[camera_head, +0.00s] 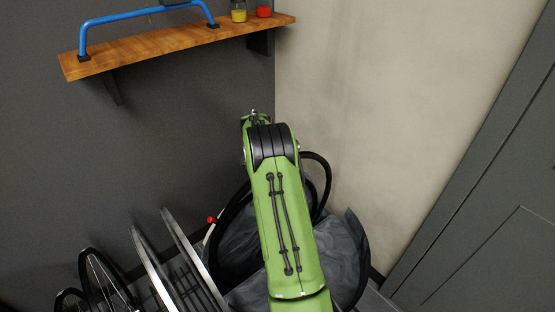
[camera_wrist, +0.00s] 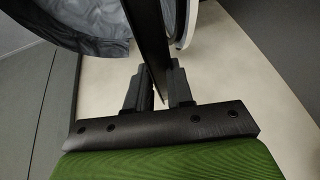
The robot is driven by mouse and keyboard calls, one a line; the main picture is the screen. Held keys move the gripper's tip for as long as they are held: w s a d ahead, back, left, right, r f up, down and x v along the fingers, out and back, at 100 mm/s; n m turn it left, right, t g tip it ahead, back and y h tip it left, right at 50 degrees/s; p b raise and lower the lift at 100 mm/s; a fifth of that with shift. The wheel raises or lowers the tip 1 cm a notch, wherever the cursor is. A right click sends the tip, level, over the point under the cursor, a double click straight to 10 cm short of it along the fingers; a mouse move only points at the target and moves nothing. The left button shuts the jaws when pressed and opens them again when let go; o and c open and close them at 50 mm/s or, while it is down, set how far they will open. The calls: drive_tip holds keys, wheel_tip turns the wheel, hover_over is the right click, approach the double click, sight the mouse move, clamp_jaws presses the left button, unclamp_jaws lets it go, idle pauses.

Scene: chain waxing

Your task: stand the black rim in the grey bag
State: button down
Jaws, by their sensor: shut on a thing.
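The black rim (camera_head: 327,178) shows in the head view as dark arcs on both sides of my green arm, which hides its middle. The grey bag (camera_head: 345,262) stands open in the corner below, partly behind my arm. The rim's lower left part overlaps the bag's mouth; I cannot tell how deep it sits. In the wrist view my gripper (camera_wrist: 158,88) is shut on the rim (camera_wrist: 147,35), which runs up between the two fingers. The bag (camera_wrist: 90,28) shows at the upper left there, close to the rim. My gripper is hidden in the head view.
Silver rims (camera_head: 151,262) and a dark wheel (camera_head: 103,280) stand in a row left of the bag. A wooden shelf (camera_head: 180,40) with a blue handle (camera_head: 145,15) and jars is on the dark wall above. A grey door (camera_head: 480,210) is at the right.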

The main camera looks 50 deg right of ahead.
wheel_tip(320, 180, down, 17)
drive_tip(key=b, duration=1)
drive_tip(key=shift+f, duration=0.25)
drive_tip(key=shift+f+b, duration=0.2)
drive_tip(key=shift+b, duration=0.1)
drive_tip(key=shift+w, duration=0.1)
drive_tip(key=shift+w+d, duration=0.15)
drive_tip(key=shift+w, duration=0.65)
drive_tip(key=c, duration=0.9)
unclamp_jaws()
